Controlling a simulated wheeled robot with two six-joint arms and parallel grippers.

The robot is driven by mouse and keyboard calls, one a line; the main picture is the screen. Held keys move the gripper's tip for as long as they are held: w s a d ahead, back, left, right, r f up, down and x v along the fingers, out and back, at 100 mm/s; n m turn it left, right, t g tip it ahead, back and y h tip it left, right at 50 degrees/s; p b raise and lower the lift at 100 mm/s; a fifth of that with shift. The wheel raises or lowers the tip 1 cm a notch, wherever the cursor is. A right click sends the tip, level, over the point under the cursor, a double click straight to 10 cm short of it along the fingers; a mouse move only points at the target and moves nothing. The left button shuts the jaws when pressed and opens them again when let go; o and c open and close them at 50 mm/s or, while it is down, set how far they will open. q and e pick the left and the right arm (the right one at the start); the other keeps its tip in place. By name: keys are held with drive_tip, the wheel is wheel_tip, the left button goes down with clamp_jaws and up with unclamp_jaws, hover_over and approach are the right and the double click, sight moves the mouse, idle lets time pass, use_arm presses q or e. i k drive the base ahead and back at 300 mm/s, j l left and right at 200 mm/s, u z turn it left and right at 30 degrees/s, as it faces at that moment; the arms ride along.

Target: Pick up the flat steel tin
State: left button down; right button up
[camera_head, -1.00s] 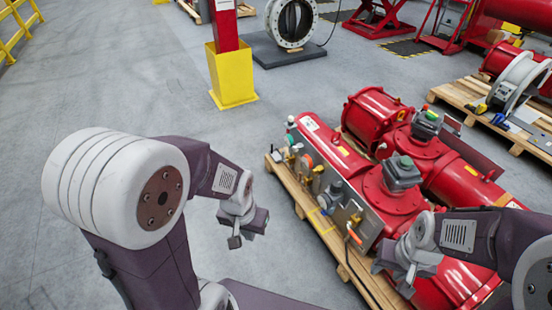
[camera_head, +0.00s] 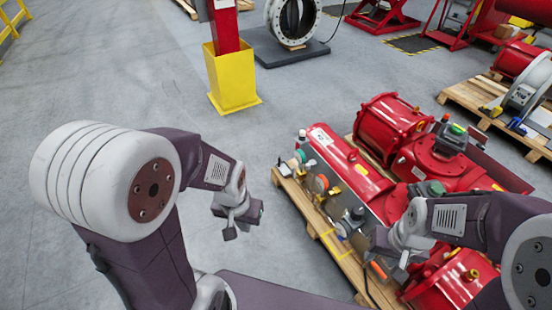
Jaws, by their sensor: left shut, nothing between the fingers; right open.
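I cannot make out a flat steel tin for certain in the head view. Red valve actuators (camera_head: 440,165) lie on a wooden pallet (camera_head: 291,190), with small gauges and fittings along their near left side. My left gripper (camera_head: 231,231) hangs over bare floor left of the pallet, shut and empty. My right gripper (camera_head: 392,254) is open over the pallet's near part, beside the red cylinders. It hides part of the fittings below it.
A yellow-based red post (camera_head: 231,78) stands on the floor behind the pallet. A grey flanged ring (camera_head: 292,22) sits on a dark plate. Another loaded pallet (camera_head: 465,96) is at the right. The grey floor to the left is clear.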

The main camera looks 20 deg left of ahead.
sight(285, 170)
drive_tip(key=i+j+u, duration=0.1)
drive_tip(key=i+j, duration=2.25)
drive_tip(key=i, duration=0.15)
